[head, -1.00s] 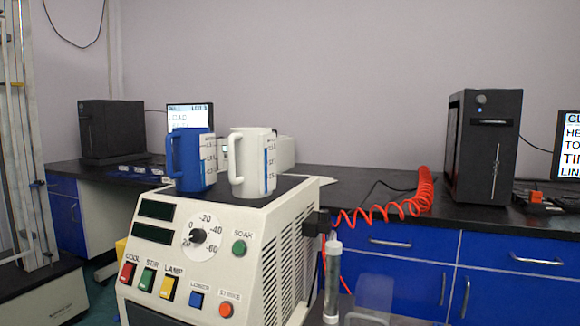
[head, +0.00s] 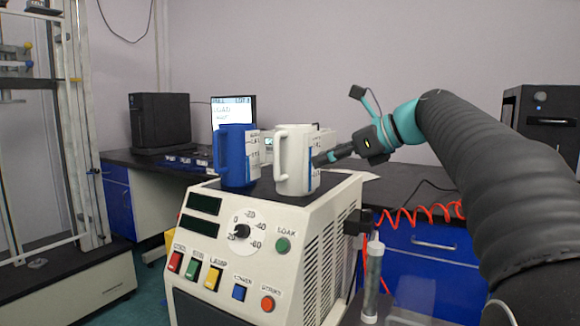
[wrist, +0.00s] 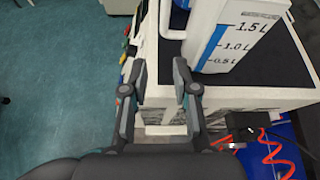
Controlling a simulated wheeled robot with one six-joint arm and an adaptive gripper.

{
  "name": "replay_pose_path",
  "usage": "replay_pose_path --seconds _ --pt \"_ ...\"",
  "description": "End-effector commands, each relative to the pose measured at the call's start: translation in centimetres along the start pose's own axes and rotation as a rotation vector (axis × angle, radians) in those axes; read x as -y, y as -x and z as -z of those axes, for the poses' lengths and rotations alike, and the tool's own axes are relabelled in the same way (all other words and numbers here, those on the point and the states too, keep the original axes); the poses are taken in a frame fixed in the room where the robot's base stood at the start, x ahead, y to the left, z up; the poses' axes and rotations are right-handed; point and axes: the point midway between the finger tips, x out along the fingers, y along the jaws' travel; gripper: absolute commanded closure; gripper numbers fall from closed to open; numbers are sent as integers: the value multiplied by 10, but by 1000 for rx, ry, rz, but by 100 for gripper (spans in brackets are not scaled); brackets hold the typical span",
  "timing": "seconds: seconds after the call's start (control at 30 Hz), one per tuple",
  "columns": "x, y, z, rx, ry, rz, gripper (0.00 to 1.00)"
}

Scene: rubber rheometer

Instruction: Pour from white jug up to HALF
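The white jug (head: 295,160) stands upright on the dark top of the cream instrument, its handle on the left. In the wrist view the white jug (wrist: 235,45) shows a blue level strip with marks 0.5, 1.0 and 1.5 L. My gripper (head: 322,159) is at the jug's right side in the head view; I cannot tell whether it touches. No HALF mark is readable.
A blue jug (head: 235,158) stands just left of the white one. A clear upright tube (head: 371,285) is at the instrument's right side, near a red coiled cable (head: 405,216). A monitor (head: 232,113) and black box (head: 160,121) stand on the back bench.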

Motion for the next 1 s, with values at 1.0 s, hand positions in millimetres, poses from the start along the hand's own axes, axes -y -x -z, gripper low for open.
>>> replay_pose_path --seconds 1.0 --pt "10 -98 -14 43 -82 -17 71"
